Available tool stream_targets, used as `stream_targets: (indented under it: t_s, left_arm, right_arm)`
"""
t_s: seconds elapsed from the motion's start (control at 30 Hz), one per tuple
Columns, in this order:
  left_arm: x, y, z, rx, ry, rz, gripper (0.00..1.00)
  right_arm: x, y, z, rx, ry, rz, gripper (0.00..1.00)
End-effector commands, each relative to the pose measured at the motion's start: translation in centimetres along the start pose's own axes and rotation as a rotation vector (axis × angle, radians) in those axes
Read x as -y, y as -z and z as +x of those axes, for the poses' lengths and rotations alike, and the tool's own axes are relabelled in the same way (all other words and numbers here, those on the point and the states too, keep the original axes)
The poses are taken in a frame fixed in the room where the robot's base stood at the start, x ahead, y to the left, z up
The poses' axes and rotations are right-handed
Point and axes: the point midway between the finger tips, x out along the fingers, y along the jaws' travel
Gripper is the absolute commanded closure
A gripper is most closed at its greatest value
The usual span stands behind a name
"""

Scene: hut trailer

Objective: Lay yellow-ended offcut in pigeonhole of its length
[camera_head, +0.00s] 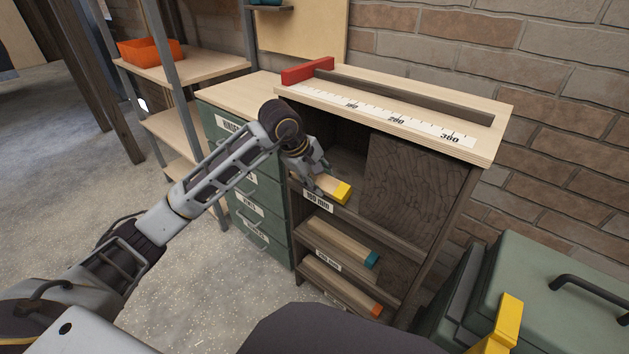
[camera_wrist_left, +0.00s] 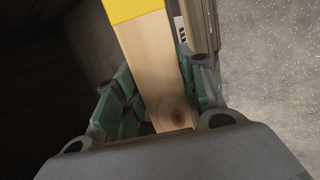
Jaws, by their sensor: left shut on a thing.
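The yellow-ended offcut (camera_head: 342,191) is a pale wooden bar at the mouth of the top pigeonhole (camera_head: 345,163), just above its label (camera_head: 317,199). My left gripper (camera_head: 318,180) is shut on it. In the left wrist view the offcut (camera_wrist_left: 150,55) lies between the green finger pads of the gripper (camera_wrist_left: 155,100), its yellow end pointing away. The label edge shows beside it. Whether the offcut touches the shelf floor cannot be told. My right gripper is not in view.
Lower pigeonholes hold a teal-ended offcut (camera_head: 345,246) and an orange-ended one (camera_head: 345,289). A dark panel (camera_head: 412,188) closes the top right. The ruled bench top (camera_head: 475,150) overhangs the opening. Green drawers (camera_head: 252,190) stand left, a green box (camera_head: 550,285) right. A yellow upright piece (camera_head: 508,318) is lower right.

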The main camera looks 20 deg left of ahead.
Motion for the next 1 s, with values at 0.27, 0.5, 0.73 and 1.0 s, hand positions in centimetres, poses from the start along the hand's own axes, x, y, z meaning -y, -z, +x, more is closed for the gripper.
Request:
stream_targets:
  t_s: [0.27,0.5,0.73,1.0]
  left_arm:
    - [-1.5,0.1,0.8,0.000,-0.001,0.000,0.91]
    - [-2.8,0.2,1.6,0.000,0.000,-0.001,0.91]
    - [-3.1,0.3,2.4,-0.002,0.000,0.001,0.91]
    - [-2.7,0.4,3.2,-0.002,0.001,0.000,0.91]
  right_arm:
    - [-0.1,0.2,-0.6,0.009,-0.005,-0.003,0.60]
    - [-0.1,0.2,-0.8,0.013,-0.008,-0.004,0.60]
    - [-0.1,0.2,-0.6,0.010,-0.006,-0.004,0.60]
    - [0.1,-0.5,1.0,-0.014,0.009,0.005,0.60]
